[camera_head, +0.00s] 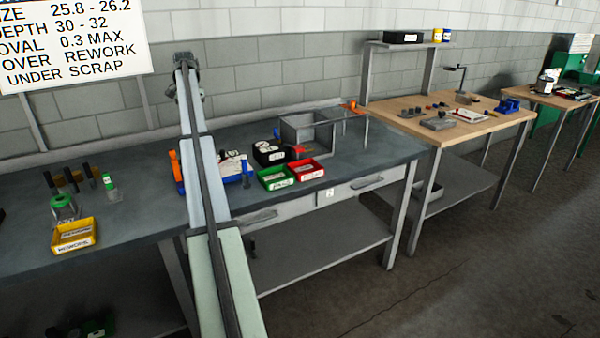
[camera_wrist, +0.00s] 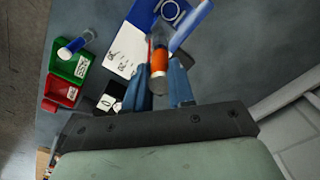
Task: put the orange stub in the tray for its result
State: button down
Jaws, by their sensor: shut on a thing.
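My gripper (camera_wrist: 163,85) is shut on the orange stub (camera_wrist: 160,62), which shows in the wrist view between the blue-grey fingers. The stub has an orange band and grey ends, and is seen nearly end-on; I cannot tell its height over the bench. In the head view my arm hides the gripper and the stub. The green tray (camera_head: 276,178) and the red tray (camera_head: 307,170) stand side by side at the bench front, right of my arm. The yellow tray (camera_head: 75,236), labelled REWORK, is on the left. In the wrist view, the green tray (camera_wrist: 67,61) and red tray (camera_wrist: 62,91) are left of the gripper.
A white sheet (camera_wrist: 127,50) and a blue item (camera_wrist: 192,25) lie near the gripper. A black box (camera_head: 270,152) and a grey open box (camera_head: 297,131) stand behind the trays. Several dark posts (camera_head: 90,172) are left.

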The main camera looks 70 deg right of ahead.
jog(key=s+d, duration=0.6)
jog(key=s, duration=0.7)
jog(key=s+d+r, duration=0.1)
jog(key=s+d, duration=0.5)
jog(key=s, duration=0.7)
jog(key=s+d, duration=0.6)
jog(key=s, duration=0.8)
notch_tip(320, 180, down, 13)
jog(key=shift+s, duration=0.15)
jog(key=shift+f, duration=0.15)
jog(key=c, duration=1)
grip_release()
jog(key=shift+o, duration=0.2)
jog(key=shift+d, duration=0.1)
notch_tip(320, 180, up, 12)
